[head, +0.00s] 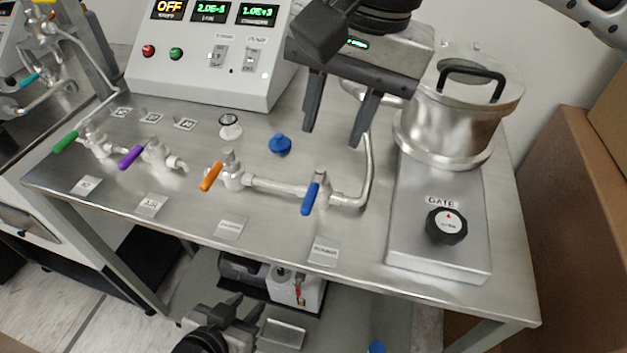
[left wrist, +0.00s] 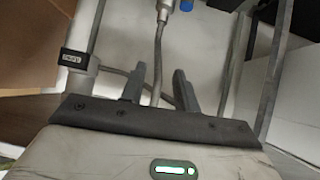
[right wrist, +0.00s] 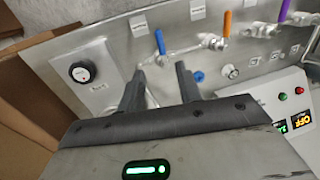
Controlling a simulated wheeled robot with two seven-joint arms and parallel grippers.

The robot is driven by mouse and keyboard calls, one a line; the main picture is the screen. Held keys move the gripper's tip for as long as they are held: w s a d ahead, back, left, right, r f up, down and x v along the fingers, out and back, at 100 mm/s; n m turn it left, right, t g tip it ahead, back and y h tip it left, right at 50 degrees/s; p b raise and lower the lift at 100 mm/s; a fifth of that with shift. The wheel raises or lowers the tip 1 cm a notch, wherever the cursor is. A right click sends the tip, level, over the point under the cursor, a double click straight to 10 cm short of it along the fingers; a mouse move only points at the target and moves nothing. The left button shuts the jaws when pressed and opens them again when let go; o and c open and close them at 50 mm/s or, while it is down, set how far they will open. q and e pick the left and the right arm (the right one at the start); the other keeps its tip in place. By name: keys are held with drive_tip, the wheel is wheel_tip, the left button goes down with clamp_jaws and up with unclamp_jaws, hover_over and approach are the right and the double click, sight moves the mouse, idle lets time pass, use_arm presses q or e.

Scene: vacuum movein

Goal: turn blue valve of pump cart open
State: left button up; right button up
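The blue valve handle (head: 310,198) sits on the steel bench top, at the right part of a pipe (head: 275,186). The handle points toward the bench's front edge, across the pipe. It also shows in the right wrist view (right wrist: 160,42), just beyond my fingertips. My right gripper (head: 333,138) is open and empty, with its fingers pointing down above and behind the valve, apart from it in the picture. Its fingers also show in the right wrist view (right wrist: 159,70). My left gripper (head: 246,305) is open and empty, low in front of the bench; it also shows in the left wrist view (left wrist: 160,70).
Orange (head: 211,176), purple (head: 131,157) and green (head: 66,142) valve handles stand to the left. A blue knob (head: 280,144) lies behind the pipe. A control box (head: 205,75) stands at the back. A steel chamber (head: 455,110) and black gate knob (head: 446,225) are on the right.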

sight(310, 197)
drive_tip(key=f, duration=0.4)
drive_tip(key=a+f+p, duration=0.1)
drive_tip(key=f, duration=0.2)
drive_tip(key=a+f, duration=0.1)
drive_tip(key=f, duration=0.3)
drive_tip(key=shift+w+a+f, duration=0.2)
drive_tip(key=shift+f, duration=0.15)
clamp_jaws()
